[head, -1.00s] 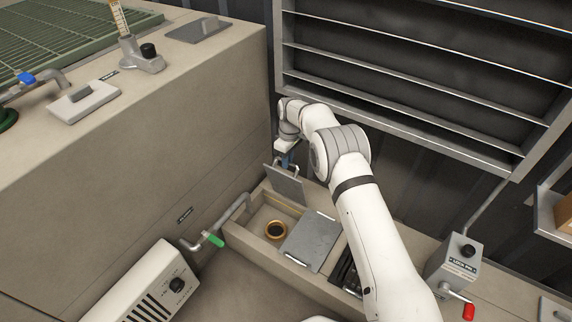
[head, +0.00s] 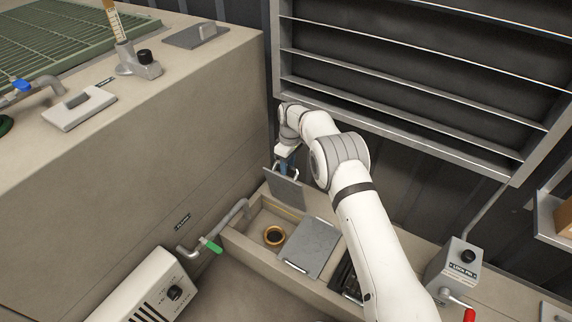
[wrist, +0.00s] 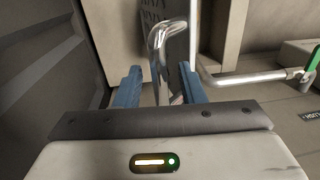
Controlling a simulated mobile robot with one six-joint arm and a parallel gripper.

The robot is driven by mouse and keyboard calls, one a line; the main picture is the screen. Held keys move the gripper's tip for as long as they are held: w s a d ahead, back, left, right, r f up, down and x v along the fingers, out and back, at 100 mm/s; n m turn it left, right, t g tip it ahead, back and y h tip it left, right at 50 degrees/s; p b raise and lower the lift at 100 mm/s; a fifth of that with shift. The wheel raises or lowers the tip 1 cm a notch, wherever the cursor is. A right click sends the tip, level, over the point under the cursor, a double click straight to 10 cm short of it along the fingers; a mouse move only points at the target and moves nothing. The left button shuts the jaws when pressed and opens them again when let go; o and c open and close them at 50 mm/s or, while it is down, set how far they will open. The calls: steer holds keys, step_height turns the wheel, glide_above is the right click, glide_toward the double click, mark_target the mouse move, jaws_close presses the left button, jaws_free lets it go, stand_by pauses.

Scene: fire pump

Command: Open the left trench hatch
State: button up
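The left trench hatch (head: 286,191), a grey plate, stands raised and steeply tilted over the left compartment of the trench (head: 236,243). That compartment is uncovered, with a brass ring (head: 274,236) on its floor. My gripper (head: 286,165) is at the hatch's upper edge, by its handle. In the wrist view my gripper (wrist: 160,88) shows two blue fingers spread apart. The bright metal handle (wrist: 166,40) passes between them, with gaps visible on the sides. Part of the hatch is hidden behind the handle and gripper.
A second grey hatch (head: 309,248) lies flat right of the open compartment. A pipe with a green handle (head: 211,245) is at the left. A metal shelf rack (head: 400,105) stands behind my arm. A concrete block (head: 150,140) rises at the left.

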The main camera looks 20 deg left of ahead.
steer(key=shift+r, duration=0.15)
step_height(320, 180, up, 8)
steer(key=p, duration=0.2)
steer(key=shift+w+f, duration=0.25)
steer(key=shift+w, duration=0.15)
steer(key=shift+c, duration=0.3)
